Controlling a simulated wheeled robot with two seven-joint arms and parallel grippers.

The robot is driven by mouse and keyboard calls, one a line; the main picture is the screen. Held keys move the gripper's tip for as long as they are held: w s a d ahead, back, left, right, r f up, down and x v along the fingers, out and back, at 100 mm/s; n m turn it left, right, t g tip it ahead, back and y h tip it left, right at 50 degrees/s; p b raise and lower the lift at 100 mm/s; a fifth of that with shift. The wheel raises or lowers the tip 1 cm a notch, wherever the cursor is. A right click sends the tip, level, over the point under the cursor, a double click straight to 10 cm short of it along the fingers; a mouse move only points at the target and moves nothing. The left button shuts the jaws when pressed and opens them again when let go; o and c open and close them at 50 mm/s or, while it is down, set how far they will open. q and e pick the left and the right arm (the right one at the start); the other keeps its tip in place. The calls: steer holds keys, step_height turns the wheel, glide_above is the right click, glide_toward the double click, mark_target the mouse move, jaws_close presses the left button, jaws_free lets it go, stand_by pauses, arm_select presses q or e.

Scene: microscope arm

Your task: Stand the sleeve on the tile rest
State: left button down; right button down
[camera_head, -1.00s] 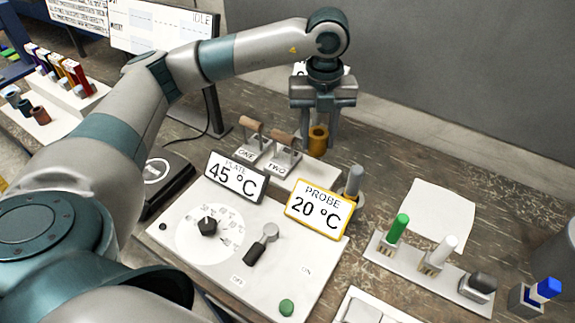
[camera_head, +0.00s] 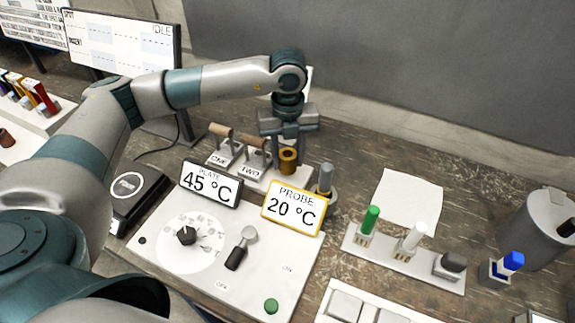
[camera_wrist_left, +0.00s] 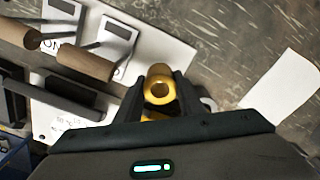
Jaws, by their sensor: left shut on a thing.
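A brass-coloured sleeve (camera_head: 288,158), an upright hollow cylinder, is between the fingers of my left gripper (camera_head: 288,150). The gripper points down and is shut on it, just right of the lever marked TWO. In the left wrist view the sleeve's (camera_wrist_left: 160,88) round opening shows between the dark fingertips (camera_wrist_left: 160,98). More yellow shows just below it, partly hidden by the gripper. The sleeve's lower end is not clear, so I cannot tell whether it touches the surface beneath. I cannot tell which thing is the tile rest. My right gripper is not in view.
Wooden-handled levers (camera_head: 238,142) stand left of the sleeve. A grey metal cylinder (camera_head: 325,178) stands to its right, behind the PROBE sign (camera_head: 293,208). A white sheet (camera_head: 408,200) lies farther right, behind a rack (camera_head: 405,262) of coloured pieces. Bare bench lies behind.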

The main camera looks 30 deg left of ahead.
mark_target(288, 167)
arm_select(q)
step_height(288, 167, down, 3)
steer(key=shift+r+p, duration=0.2)
steer(key=shift+p, duration=0.4)
steer(key=shift+f, duration=0.45)
steer(key=shift+f, duration=0.2)
steer(key=c, duration=1.2)
jaws_free()
steer(key=shift+r, duration=0.1)
